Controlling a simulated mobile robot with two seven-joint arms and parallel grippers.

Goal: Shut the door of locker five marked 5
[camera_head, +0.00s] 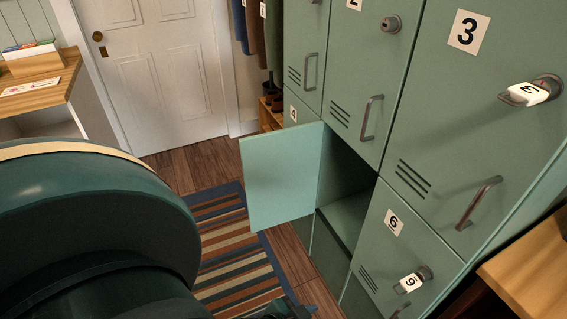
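The open locker (345,215) stands in the lower row between the doors marked 4 and 6. Its pale green door (280,177) is swung wide out to the left, hinged on the locker's left side. The door's plain inner face shows; no 5 is visible on it. The compartment looks empty as far as I can see. My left arm fills the lower left. A small dark part (286,310) at the bottom edge, below the door and apart from it, may be a gripper tip; its fingers are not clear. My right gripper is not in view.
Locker 3 (445,120) and locker 6 (395,255) are shut, with tagged keys in their locks. A wooden surface (530,265) is at the lower right. A striped rug (235,250) lies below the door. A white room door (165,75) is behind.

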